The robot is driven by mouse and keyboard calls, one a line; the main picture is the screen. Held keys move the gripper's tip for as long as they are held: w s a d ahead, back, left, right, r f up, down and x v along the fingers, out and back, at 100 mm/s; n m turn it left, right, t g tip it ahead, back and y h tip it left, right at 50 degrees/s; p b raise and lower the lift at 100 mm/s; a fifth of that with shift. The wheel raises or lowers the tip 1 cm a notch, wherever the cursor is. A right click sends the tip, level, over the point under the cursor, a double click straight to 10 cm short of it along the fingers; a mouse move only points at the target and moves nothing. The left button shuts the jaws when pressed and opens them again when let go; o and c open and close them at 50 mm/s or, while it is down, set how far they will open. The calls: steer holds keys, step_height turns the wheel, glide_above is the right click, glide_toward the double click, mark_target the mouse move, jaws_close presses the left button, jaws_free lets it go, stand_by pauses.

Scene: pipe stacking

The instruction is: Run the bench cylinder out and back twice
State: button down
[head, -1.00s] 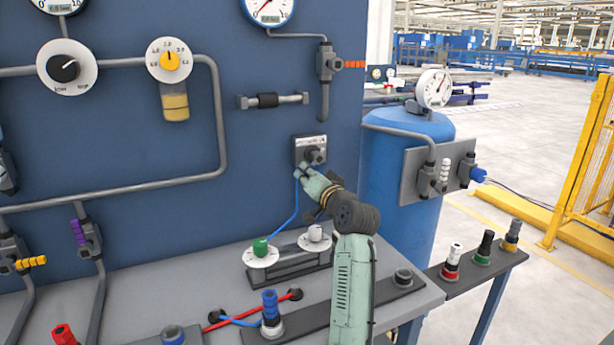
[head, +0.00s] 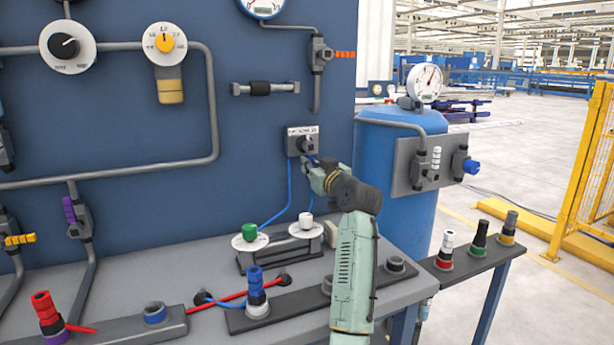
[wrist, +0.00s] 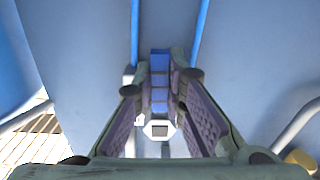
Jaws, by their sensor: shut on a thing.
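The hand valve (head: 303,140) is a grey block with a dark knob on the blue panel. My gripper (head: 310,166) is just below and right of that knob. In the wrist view my gripper (wrist: 160,95) is shut on a blue ribbed handle (wrist: 159,80); a pale square-ended piece shows between the fingers. Two blue hoses run from the valve to the bench cylinder (head: 283,256), a dark low bar under two white dials. A green knob (head: 249,231) and a white knob (head: 306,220) stand on the dials. My wrist hides part of the valve; the rod is unclear.
A blue-topped fitting (head: 256,285) and a red-topped fitting (head: 45,308) stand on the bench front. A blue tank (head: 390,170) is right of the panel. A yellow fence (head: 585,180) is at far right.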

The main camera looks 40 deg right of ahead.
steer(key=shift+s+d+r+n+b, duration=0.15)
steer(key=shift+d+n+b, duration=0.25)
steer(key=shift+n, duration=0.75)
steer(key=shift+s+d+r+n+b, duration=0.1)
steer(key=shift+d+r+n+b, duration=0.15)
steer(key=shift+d+n, duration=0.6)
steer(key=shift+s+d+r+n+b, duration=0.15)
steer(key=shift+n+b, duration=0.25)
steer(key=shift+n, duration=1)
steer(key=shift+r, duration=0.1)
steer(key=c, duration=1.6)
jaws_free()
steer(key=v, duration=1.2)
